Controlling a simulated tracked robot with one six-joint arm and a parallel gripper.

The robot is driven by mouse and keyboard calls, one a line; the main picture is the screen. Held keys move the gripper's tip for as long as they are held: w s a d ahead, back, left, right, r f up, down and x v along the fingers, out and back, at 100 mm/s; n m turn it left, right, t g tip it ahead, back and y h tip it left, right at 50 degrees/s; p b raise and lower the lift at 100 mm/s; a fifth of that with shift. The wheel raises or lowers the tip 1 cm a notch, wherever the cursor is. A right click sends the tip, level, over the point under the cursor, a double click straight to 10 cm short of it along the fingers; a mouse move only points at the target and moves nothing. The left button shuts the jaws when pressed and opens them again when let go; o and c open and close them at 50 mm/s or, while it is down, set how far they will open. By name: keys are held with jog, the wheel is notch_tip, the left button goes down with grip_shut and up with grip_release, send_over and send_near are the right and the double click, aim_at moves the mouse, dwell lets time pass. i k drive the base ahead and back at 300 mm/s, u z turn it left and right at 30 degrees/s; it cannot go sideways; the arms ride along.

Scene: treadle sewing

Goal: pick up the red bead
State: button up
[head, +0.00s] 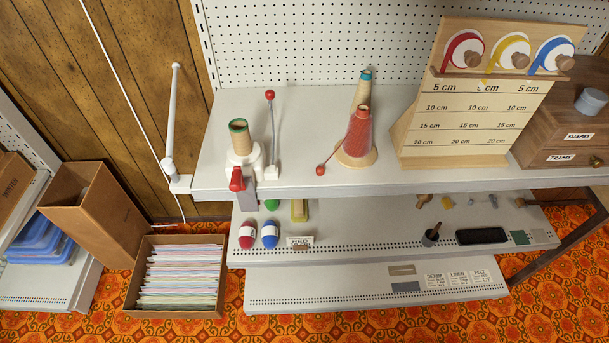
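Two small red balls show on the upper shelf, and I cannot tell which one is the red bead. One red ball (270,95) tops an upright grey rod on a white base. The other red ball (320,171) is at the low end of a thin rod slanting from the red thread cone (357,135). That cone stands on a round tan base. My gripper is not in view.
A white winder (243,164) with a tan tube and red part stands left on the upper shelf (300,105). A wooden ribbon stand (455,125) and a drawer box (565,120) stand at right.

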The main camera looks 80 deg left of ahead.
aim_at(320, 171)
jog(key=u, duration=0.05)
jog(key=k, duration=1.3)
jog(key=u, duration=2.45)
jog(key=i, duration=0.7)
jog(key=z, duration=0.05)
